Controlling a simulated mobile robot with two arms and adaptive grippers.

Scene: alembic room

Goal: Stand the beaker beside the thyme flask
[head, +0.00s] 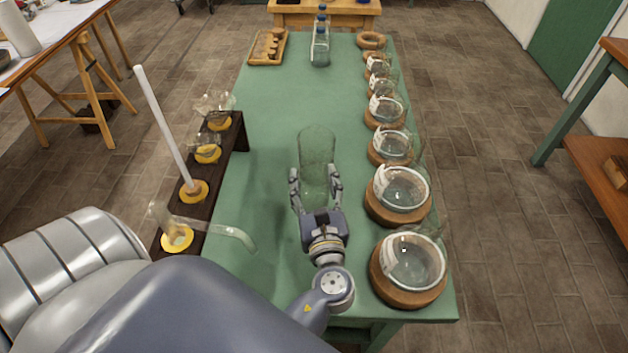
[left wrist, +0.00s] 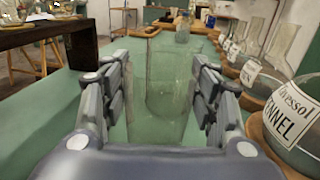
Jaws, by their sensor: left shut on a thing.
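The clear glass beaker (head: 317,150) is upright over the middle of the green table. My left gripper (head: 316,186) is shut around its lower part, with one finger on each side. In the left wrist view the beaker (left wrist: 168,95) stands between the fingers. I cannot tell whether its base touches the table. A row of round flasks on cork rings runs along the table's right side. In the left wrist view the nearest flask (left wrist: 300,120) reads FENNEL. I cannot make out which flask is thyme. My right gripper is not in view.
A dark rack (head: 222,160) with yellow rings and glassware stands along the left edge. Bottles (head: 320,45) and a wooden tray (head: 268,48) are at the far end. An empty-looking cork ring (head: 371,40) ends the flask row. The table (head: 290,110) is clear ahead of the beaker.

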